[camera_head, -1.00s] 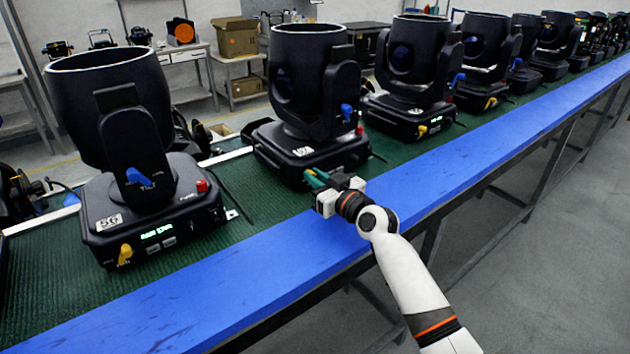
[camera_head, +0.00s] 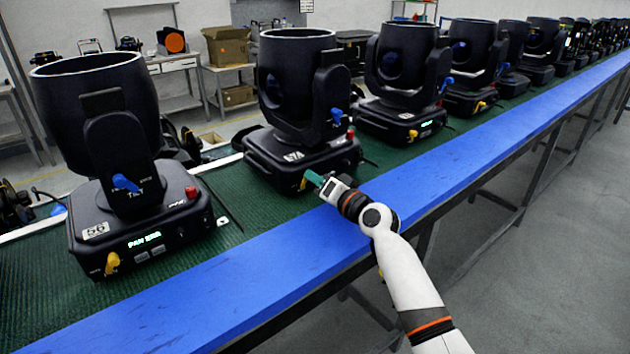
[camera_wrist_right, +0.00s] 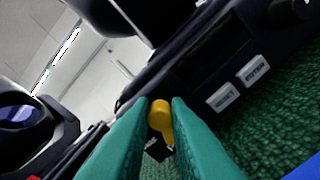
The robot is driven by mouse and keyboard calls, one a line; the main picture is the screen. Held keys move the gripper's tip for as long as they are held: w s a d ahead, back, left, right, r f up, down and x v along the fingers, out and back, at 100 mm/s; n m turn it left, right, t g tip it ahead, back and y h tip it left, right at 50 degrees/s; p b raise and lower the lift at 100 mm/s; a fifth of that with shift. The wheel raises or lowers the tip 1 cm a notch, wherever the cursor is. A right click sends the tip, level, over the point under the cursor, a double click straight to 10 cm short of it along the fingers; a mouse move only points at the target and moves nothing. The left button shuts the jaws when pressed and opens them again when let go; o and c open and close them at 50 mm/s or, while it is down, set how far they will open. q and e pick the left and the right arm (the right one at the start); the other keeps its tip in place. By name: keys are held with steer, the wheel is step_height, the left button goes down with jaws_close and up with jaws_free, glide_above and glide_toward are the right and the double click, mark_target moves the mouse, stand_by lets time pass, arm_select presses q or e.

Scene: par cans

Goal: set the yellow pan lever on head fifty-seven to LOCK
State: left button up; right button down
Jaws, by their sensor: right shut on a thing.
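Head fifty-seven (camera_head: 300,148) is the second black moving head from the left, upright on the green surface, with a white number label on its base. Its yellow pan lever (camera_head: 303,184) sits low on the base's front face. In the right wrist view the yellow lever (camera_wrist_right: 160,120) stands between the green fingers. My right gripper (camera_head: 314,179) is shut on this lever; its fingertips also show in the wrist view (camera_wrist_right: 160,108). The fingers partly cover the lever, and I cannot read its lock markings. My left gripper is out of view.
Head fifty-six (camera_head: 130,215), with a lit display and its own yellow lever (camera_head: 112,262), stands to the left. More heads (camera_head: 400,115) line up toward the back right. A blue edge strip (camera_head: 240,290) runs along the front. Blue levers (camera_head: 336,116) stick out from the yokes.

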steer(key=shift+d+f+m, duration=0.1)
steer(key=shift+m, duration=0.3)
steer(key=c, duration=1.4)
jaws_free()
steer(key=v, duration=1.2)
steer(key=shift+b, duration=0.4)
